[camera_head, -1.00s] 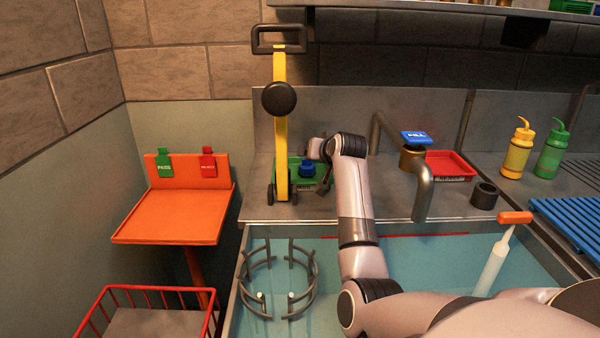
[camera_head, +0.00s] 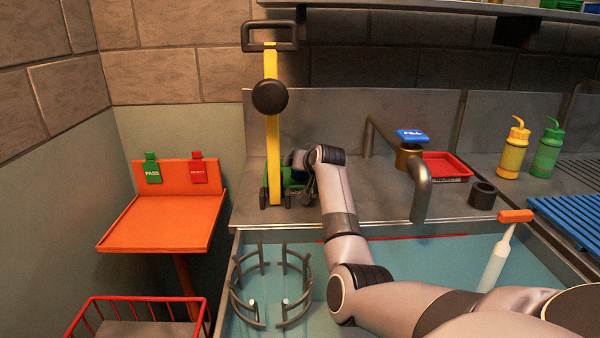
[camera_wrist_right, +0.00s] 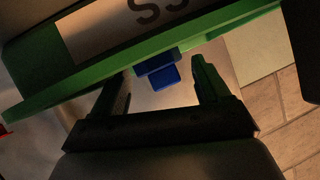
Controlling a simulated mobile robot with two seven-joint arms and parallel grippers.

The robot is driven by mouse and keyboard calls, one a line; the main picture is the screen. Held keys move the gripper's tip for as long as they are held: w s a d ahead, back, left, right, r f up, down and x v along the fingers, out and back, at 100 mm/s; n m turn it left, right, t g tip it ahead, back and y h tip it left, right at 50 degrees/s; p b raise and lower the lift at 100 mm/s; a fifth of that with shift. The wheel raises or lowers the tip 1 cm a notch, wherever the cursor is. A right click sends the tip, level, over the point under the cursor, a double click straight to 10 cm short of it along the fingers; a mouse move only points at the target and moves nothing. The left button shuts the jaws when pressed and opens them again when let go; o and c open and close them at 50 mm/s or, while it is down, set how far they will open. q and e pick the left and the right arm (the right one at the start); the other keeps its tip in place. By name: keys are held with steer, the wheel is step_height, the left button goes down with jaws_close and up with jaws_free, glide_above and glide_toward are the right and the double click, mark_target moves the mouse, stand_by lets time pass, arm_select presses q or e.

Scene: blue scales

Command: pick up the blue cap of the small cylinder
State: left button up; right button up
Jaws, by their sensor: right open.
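The blue cap (camera_wrist_right: 158,72) shows in the right wrist view as a small dark blue block at the edge of a green tray (camera_wrist_right: 60,100) with a white label. My right gripper (camera_wrist_right: 165,80) is open, with one finger on either side of the cap in the picture; I see no contact. In the head view my right gripper (camera_head: 302,190) is at the green tray (camera_head: 295,178), just right of the yellow post, and my wrist hides most of the tray. I cannot make out the cap or its small cylinder there. My left gripper is not in view.
The yellow post (camera_head: 272,150) with a black knob stands close left of my right gripper. A grey pipe (camera_head: 420,190), a red tray (camera_head: 445,165) and a dark cup (camera_head: 482,196) are to the right. A sink with curved grey bars (camera_head: 240,290) lies in front.

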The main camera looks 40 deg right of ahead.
steer(key=shift+x, duration=1.05)
steer(key=shift+f, duration=0.1)
steer(key=c, duration=1)
